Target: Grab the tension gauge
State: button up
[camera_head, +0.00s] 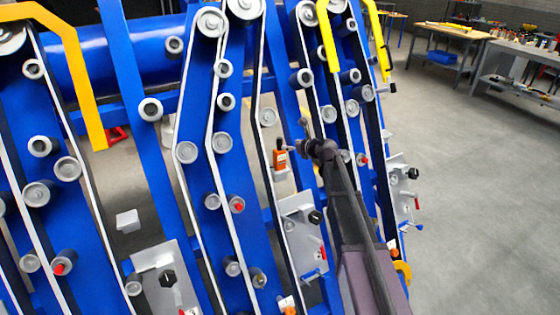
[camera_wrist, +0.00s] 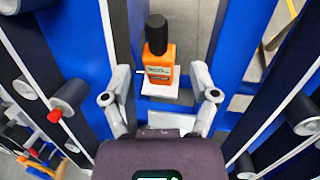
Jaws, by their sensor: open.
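The tension gauge is an orange box with a black knob-like top. In the head view the gauge (camera_head: 280,159) stands upright between blue frame beams, just left of my gripper (camera_head: 299,144). My gripper is open, with one grey finger on each side of the gauge's line and nothing held. From these views I cannot tell whether a finger touches the gauge.
Blue beams with rollers and pale belts stand close on both sides. A red-capped roller (camera_wrist: 55,115) is at left in the wrist view. Grey plates (camera_head: 302,235) and yellow bars (camera_head: 327,38) are nearby. The floor (camera_head: 480,190) at right is clear, with workbenches (camera_head: 520,65) behind.

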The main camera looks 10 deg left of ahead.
aim_at(280, 150)
jog(key=shift+x, duration=1.25)
jog(key=shift+b, duration=0.3)
jog(key=shift+b+x, duration=0.85)
jog(key=shift+x, duration=1.75)
jog(key=shift+s+a, duration=0.1)
jog(key=shift+a, duration=0.05)
jog(key=shift+r, duration=0.1)
jog(key=shift+c, duration=0.2)
grip_shut()
